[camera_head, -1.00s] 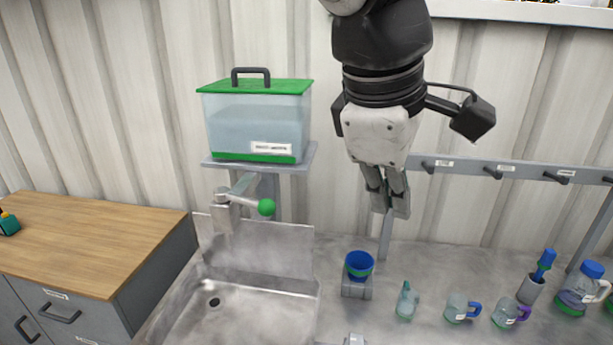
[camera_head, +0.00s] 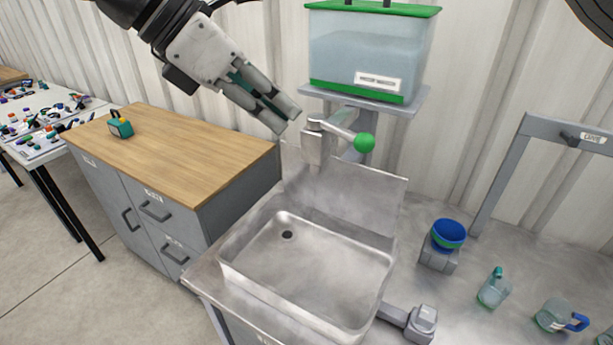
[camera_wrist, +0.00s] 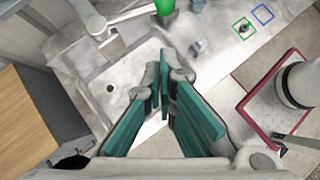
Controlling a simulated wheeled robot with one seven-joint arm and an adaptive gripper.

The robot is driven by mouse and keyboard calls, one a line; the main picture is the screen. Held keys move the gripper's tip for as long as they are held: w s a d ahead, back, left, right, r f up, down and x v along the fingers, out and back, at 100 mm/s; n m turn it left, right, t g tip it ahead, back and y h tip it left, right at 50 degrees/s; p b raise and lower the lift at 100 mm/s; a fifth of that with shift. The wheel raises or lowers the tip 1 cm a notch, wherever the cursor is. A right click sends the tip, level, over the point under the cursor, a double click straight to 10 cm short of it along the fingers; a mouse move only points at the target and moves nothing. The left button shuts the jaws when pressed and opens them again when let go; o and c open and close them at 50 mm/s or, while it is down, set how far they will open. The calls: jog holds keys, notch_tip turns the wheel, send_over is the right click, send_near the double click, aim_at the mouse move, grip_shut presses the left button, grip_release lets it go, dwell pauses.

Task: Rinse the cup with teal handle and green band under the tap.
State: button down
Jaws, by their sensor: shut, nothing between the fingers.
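The cup with teal handle and green band (camera_head: 493,291) is small and clear. It stands upright on the steel counter, right of the sink in the head view. The tap (camera_head: 313,146) is grey, with a lever ending in a green ball (camera_head: 364,142), above the back of the sink (camera_head: 300,262). My gripper (camera_head: 288,117) is shut and empty, up at the tap's left in the head view, apart from the cup. In the wrist view, its teal-padded fingers (camera_wrist: 166,80) point toward the sink, and the green ball (camera_wrist: 164,6) shows at the top edge.
A clear tank (camera_head: 365,55) with a green lid stands on a shelf behind the tap. A blue bowl-like cup (camera_head: 449,232) sits on a grey stand right of the sink. A blue-handled cup (camera_head: 554,315) stands farther right. A wooden-topped cabinet (camera_head: 175,155) stands left. The sink basin is empty.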

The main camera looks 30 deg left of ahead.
aim_at(354, 141)
jog(key=w+d+r+p+x, duration=0.1)
jog(key=x, duration=0.9)
jog(key=shift+r, duration=0.1)
jog(key=shift+w+d, duration=0.1)
jog(key=shift+w+d+n+t+y, duration=0.6)
jog(key=shift+w+d+n+y, duration=0.35)
jog(key=shift+n, duration=0.45)
jog(key=shift+w, duration=0.15)
